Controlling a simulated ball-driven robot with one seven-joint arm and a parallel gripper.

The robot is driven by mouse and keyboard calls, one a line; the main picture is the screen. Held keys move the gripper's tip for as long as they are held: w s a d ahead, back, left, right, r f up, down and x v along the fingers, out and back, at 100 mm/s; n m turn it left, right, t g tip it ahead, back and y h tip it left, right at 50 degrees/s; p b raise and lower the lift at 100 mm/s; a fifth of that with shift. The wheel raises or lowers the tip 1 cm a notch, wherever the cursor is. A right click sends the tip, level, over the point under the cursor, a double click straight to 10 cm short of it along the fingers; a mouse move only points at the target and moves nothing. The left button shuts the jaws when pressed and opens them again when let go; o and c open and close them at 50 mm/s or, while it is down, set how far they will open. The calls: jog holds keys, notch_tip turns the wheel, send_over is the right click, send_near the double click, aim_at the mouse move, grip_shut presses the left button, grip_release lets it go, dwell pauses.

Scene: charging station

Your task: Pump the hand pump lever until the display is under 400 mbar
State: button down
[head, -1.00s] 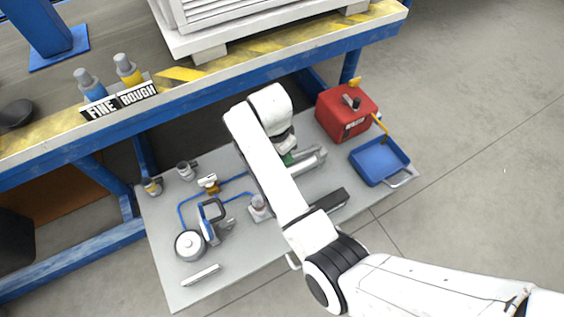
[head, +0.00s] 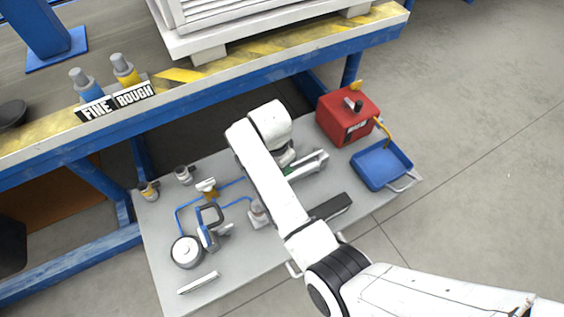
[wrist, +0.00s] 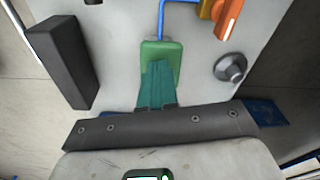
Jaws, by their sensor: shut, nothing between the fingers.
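My gripper (wrist: 158,66) is shut and empty. In the wrist view its teal fingers point at a green block (wrist: 161,47) with a blue hose at its far end; I cannot tell whether they touch it. In the head view my wrist hides the gripper. A grey cylinder with a long lever-like bar (head: 309,164) and a green part lies just right of my wrist, and looks like the hand pump. A small grey unit (head: 258,212) on the blue hose is left of my forearm. No mbar reading is legible.
A valve (head: 206,188), a white round vessel (head: 187,252) and a blue-handled tool (head: 207,235) stand on the grey board (head: 245,272). A black block (head: 332,206) lies at the front. A red box (head: 346,116) and blue tray (head: 378,168) are right. The bench beam (head: 220,92) overhangs behind.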

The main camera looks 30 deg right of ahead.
jog(key=shift+s+d+f, duration=0.1)
jog(key=shift+d, duration=0.05)
jog(key=shift+a+r+p, duration=0.2)
jog(key=shift+p, duration=0.35)
jog(key=shift+s+a+r+p, duration=0.15)
jog(key=shift+a+r+p, duration=0.05)
jog(key=shift+a+p, duration=0.3)
jog(key=shift+s+a+r+p, duration=0.2)
jog(key=shift+a+p, duration=0.2)
jog(key=shift+p, duration=0.15)
jog(key=shift+a+f, duration=0.15)
jog(key=shift+a, duration=0.15)
notch_tip(320, 180, up, 11)
jog(key=a+p, duration=0.1)
jog(key=p, duration=0.4)
jog(key=shift+f, duration=0.15)
